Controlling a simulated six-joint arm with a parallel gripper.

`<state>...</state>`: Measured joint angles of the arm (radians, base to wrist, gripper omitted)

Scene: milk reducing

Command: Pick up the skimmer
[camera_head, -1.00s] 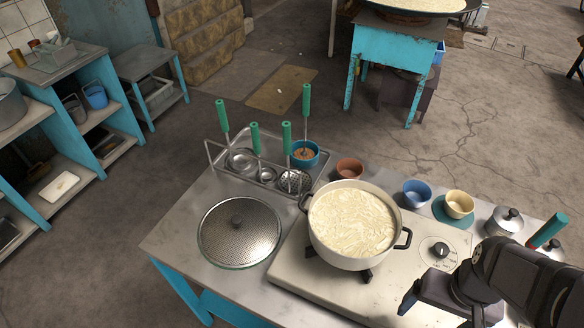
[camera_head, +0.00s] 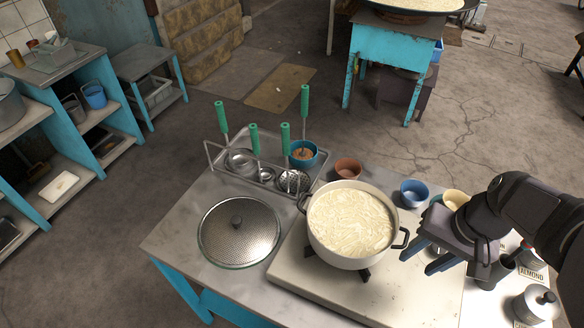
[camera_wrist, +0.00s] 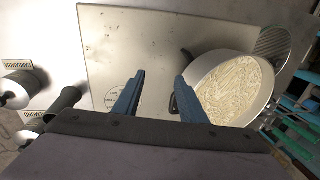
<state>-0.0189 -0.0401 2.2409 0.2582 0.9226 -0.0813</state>
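My gripper (camera_head: 428,258) is over the right side of the stove, right of the pot of milky liquid (camera_head: 350,222) and well away from the rack. In the wrist view my gripper (camera_wrist: 158,92) has its two blue fingers apart with nothing between them. The pot (camera_wrist: 235,88) is right of the fingers there, and green handles (camera_wrist: 298,130) show at the right edge.
A round perforated lid (camera_head: 239,232) lies left of the stove (camera_head: 320,285). A brown bowl (camera_head: 348,168), a blue bowl (camera_head: 414,192) and a partly hidden yellow bowl (camera_head: 456,199) sit behind the pot. Labelled canisters (camera_head: 536,304) stand at the right.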

